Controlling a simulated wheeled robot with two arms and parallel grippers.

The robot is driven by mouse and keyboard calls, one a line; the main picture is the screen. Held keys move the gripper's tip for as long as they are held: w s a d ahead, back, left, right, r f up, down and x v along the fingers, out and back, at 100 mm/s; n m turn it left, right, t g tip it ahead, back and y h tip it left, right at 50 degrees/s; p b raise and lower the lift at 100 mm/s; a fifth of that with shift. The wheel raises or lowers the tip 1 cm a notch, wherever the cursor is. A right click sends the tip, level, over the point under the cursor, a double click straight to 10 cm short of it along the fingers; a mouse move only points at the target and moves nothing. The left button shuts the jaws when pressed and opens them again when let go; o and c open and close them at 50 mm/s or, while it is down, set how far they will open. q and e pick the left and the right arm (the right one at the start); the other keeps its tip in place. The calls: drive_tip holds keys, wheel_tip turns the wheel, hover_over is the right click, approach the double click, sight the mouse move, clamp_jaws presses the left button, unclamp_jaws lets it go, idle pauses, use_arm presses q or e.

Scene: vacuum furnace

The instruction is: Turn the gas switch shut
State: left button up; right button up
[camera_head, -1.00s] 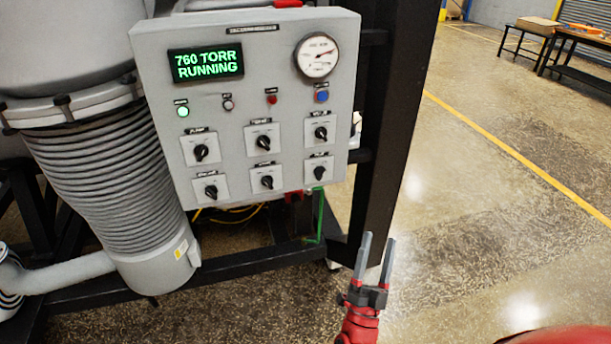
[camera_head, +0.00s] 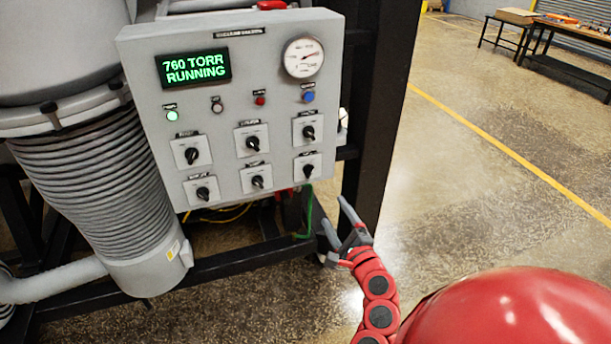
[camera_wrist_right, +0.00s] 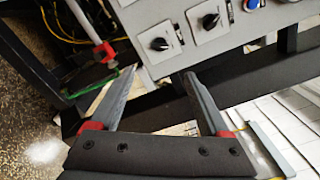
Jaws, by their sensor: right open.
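The grey control panel (camera_head: 140,120) carries several black rotary switches on white plates. Their labels are too small to read, so I cannot tell for sure which is the gas switch. The lower right switch (camera_head: 308,169) and upper right switch (camera_head: 309,132) also show in the right wrist view, as the nearer knob (camera_wrist_right: 159,43) and the farther knob (camera_wrist_right: 211,20). My right gripper (camera_head: 333,211) is open and empty, below and right of the panel's lower right corner, apart from it. In the wrist view its fingers (camera_wrist_right: 160,74) point toward the lower right switch. My left gripper is out of view.
The display (camera_head: 194,68) reads 760 TORR RUNNING. A gauge (camera_head: 304,57) and a blue button (camera_head: 308,97) sit above the right switches. A black frame post (camera_head: 372,120) stands right of the panel. A green tube (camera_head: 308,212) hangs below. Floor at right is open.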

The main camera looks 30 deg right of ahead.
sight(311, 174)
drive_tip(key=p+x, duration=0.2)
drive_tip(key=x, duration=1.4)
drive_tip(key=shift+d+p, duration=0.15)
drive_tip(key=shift+p, duration=0.25)
drive_tip(key=shift+w+d+f, duration=0.1)
drive_tip(key=shift+w+d, duration=0.05)
drive_tip(key=shift+w, duration=0.2)
clamp_jaws()
